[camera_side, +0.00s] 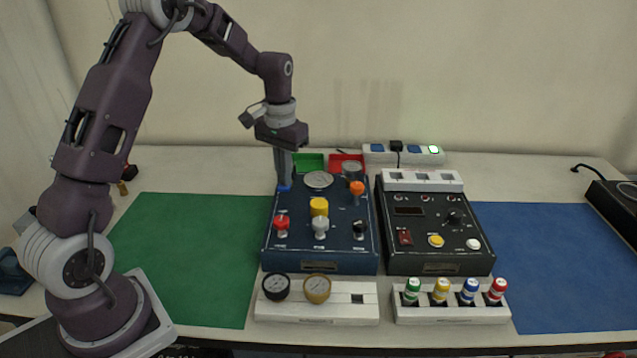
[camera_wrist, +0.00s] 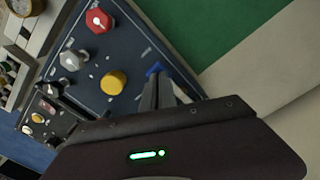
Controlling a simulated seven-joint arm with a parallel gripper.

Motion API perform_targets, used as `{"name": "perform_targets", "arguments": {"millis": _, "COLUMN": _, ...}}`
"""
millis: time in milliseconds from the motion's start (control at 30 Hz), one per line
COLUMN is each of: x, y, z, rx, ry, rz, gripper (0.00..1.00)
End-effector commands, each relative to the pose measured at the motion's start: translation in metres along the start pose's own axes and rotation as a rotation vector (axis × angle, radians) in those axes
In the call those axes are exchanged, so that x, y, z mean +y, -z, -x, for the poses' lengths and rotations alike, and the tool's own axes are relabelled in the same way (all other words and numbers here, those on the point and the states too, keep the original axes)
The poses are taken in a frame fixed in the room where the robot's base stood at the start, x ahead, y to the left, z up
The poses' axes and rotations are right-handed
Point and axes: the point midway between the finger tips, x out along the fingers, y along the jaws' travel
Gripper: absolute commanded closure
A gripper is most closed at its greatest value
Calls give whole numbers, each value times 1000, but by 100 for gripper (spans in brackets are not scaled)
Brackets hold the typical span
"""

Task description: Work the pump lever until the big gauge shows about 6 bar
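The blue panel (camera_side: 283,249) stands mid-table. The big gauge (camera_side: 319,180) is at its back; its needle is too small to read. An orange knob (camera_side: 357,188), apparently the pump lever's handle, stands to the gauge's right. It does not show in the wrist view. My gripper (camera_side: 284,187) points down at the panel's back left corner, left of the gauge and apart from the orange knob. In the wrist view my fingers (camera_wrist: 154,74) look closed together with blue at their tips. No held object is evident. I cannot tell whether the tips touch the panel.
The panel also carries a red knob (camera_side: 281,224), a yellow knob (camera_side: 319,206), a grey knob (camera_side: 320,227) and a black knob (camera_side: 360,228). A dark box (camera_side: 437,262) stands close at right. A white gauge rack (camera_side: 345,312) lies in front. The green mat (camera_side: 200,255) is clear.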

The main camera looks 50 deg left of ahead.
Motion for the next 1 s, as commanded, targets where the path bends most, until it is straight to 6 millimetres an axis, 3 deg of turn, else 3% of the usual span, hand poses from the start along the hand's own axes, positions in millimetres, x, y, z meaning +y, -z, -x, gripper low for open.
{"name": "perform_targets", "arguments": {"millis": 333, "x": -1, "y": 0, "z": -18, "rx": 0, "ry": 1, "rz": 1, "gripper": 100}}
{"name": "perform_targets", "arguments": {"millis": 500, "x": 0, "y": 0, "z": -18, "rx": 1, "ry": 1, "rz": 0, "gripper": 100}}
{"name": "perform_targets", "arguments": {"millis": 1000, "x": 0, "y": 0, "z": 20, "rx": 0, "ry": 0, "rz": 0, "gripper": 100}}
